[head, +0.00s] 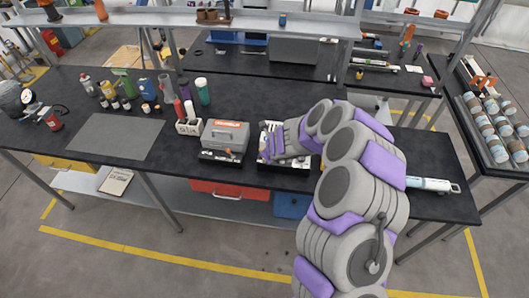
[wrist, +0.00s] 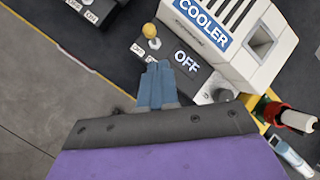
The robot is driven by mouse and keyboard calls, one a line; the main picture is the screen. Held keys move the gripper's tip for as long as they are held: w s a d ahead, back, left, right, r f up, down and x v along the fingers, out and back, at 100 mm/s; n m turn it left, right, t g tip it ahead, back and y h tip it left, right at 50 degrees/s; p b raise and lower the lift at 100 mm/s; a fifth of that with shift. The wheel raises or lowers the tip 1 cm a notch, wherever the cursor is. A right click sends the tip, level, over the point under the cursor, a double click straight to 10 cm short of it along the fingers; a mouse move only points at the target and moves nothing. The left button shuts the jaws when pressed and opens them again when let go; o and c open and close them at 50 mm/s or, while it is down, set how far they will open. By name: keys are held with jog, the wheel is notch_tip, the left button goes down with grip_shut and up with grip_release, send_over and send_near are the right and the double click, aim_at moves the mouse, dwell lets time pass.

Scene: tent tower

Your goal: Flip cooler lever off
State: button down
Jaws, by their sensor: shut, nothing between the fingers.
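The cooler (wrist: 255,45) is a white box with a blue COOLER label, at the top right of the wrist view. The lever, with a yellow ball knob (wrist: 150,31), stands at the left part of this panel. My gripper (wrist: 156,68) is shut and empty. Its blue-grey fingertips appear just below the lever, over the panel; I cannot tell whether they touch. In the head view, my gripper (head: 270,152) is at the cooler's front and the arm partly hides the cooler (head: 268,128).
A grey box with an orange label (head: 226,135) stands left of the cooler on the black bench. Bottles (head: 203,92) and a white holder (head: 188,126) stand farther left. A shelf (head: 200,18) runs above the back. A white-and-blue tool (head: 430,185) lies at right.

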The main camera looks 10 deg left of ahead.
jog(key=a+p+v, duration=0.1)
jog(key=a+v, duration=0.1)
jog(key=v, duration=0.7)
jog(key=shift+s+d+r, duration=0.35)
jog(key=shift+d+r, duration=0.1)
jog(key=shift+d, duration=0.1)
